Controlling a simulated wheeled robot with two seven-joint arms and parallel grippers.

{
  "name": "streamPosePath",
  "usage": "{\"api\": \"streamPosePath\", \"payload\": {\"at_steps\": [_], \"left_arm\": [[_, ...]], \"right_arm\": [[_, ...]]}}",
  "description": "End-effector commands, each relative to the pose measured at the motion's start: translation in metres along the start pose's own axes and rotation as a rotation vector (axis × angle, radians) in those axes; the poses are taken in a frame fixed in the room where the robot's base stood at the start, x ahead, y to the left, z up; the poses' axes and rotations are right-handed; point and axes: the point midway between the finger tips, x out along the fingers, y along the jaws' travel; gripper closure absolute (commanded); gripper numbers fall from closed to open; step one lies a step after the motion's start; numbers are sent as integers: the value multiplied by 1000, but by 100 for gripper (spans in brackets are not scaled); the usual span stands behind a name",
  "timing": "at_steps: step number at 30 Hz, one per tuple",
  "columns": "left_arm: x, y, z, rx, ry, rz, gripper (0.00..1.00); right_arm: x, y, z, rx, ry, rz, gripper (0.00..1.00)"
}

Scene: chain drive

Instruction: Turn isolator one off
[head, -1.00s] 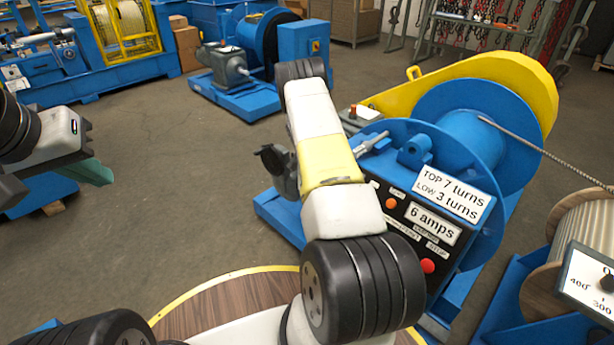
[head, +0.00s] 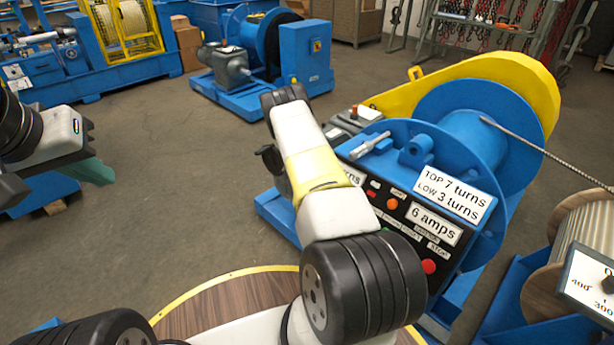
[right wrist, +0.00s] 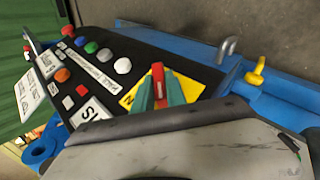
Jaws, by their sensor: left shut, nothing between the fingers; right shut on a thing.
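A red handle (right wrist: 158,75) stands on a yellow plate (right wrist: 133,95) at the end of a black control panel (right wrist: 100,70) in the right wrist view. My right gripper (right wrist: 157,90) has its green fingers closed on the red handle. The plate's lettering is mostly covered, so I cannot read which isolator it is. In the head view the panel (head: 405,222) is on the blue winch, and my right arm hides the handle and right gripper. My left gripper (head: 97,172) is shut and empty above the floor at the left.
Several coloured buttons and knobs line the panel, including an orange one (right wrist: 62,75). A yellow padlock-like part (right wrist: 257,72) and a grey bent rod (right wrist: 227,47) are beside the handle. A wooden rope reel (head: 590,240) stands at the right.

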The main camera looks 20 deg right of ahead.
Motion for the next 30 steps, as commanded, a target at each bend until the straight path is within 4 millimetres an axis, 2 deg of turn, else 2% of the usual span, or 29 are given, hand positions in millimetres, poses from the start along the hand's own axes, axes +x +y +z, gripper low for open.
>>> {"api": "streamPosePath", "payload": {"at_steps": [1,2,5,14,17,27,30], "left_arm": [[0,0,0,0,0,0,100],[0,0,0,0,0,0,100],[0,0,0,0,0,0,100],[0,0,0,0,0,0,100],[0,0,0,0,0,0,100],[0,0,0,0,0,0,100],[0,0,0,0,0,0,100]], "right_arm": [[0,-1,0,-1,2,-1,100],[0,-1,0,-2,2,-1,82],[0,-1,0,-1,2,-1,62],[0,0,0,-1,1,-1,62],[-6,0,0,-1,2,-1,62],[-61,-1,-1,0,4,-2,62],[-72,-1,-1,0,3,-2,62]]}}
